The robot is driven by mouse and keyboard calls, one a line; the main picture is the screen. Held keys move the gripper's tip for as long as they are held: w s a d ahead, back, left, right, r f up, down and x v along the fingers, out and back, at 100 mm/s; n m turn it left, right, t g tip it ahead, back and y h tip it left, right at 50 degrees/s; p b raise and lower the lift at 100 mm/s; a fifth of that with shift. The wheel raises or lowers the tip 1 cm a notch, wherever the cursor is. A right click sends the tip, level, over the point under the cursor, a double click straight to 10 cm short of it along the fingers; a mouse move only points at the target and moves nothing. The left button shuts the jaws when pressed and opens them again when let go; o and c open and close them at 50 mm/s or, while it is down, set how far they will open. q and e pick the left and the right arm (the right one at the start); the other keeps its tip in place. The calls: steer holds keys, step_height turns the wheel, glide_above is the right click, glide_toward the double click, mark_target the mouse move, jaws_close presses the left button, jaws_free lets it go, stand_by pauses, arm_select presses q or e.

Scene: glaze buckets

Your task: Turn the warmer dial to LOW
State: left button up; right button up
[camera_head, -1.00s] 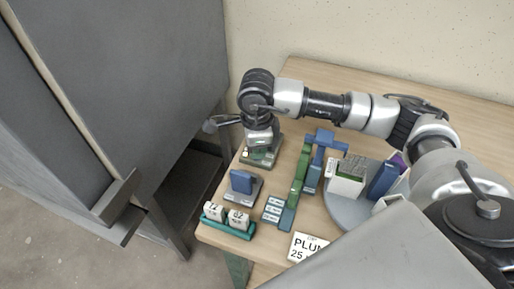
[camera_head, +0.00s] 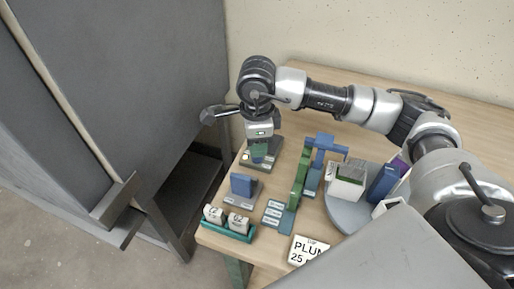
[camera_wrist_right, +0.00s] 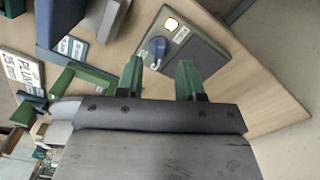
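The warmer (camera_wrist_right: 199,59) is a flat unit with a dark grey plate and a pale panel, lying on the table. Its blue dial (camera_wrist_right: 157,46) sits on the panel, with a lit white spot near it; the mark it points to is too small to read. In the head view the warmer (camera_head: 274,150) is partly hidden beneath my right gripper (camera_head: 259,157). In the right wrist view my right gripper (camera_wrist_right: 160,70) has its two green fingers apart with nothing between them. The dial shows just beyond the fingertips, nearer the left finger; contact is not visible. My left gripper is out of view.
A blue block on a grey base (camera_head: 242,186), a teal rack with white tags (camera_head: 228,230) and green and blue blocks (camera_head: 300,180) stand nearby. A round grey tray (camera_head: 345,215) holds boxes. A PLUM sign (camera_head: 308,250) is in front. A dark cabinet (camera_head: 150,70) stands left.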

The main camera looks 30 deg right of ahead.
step_height(320, 180, up, 8)
steer(key=shift+f, duration=0.25)
stand_by(0.4)
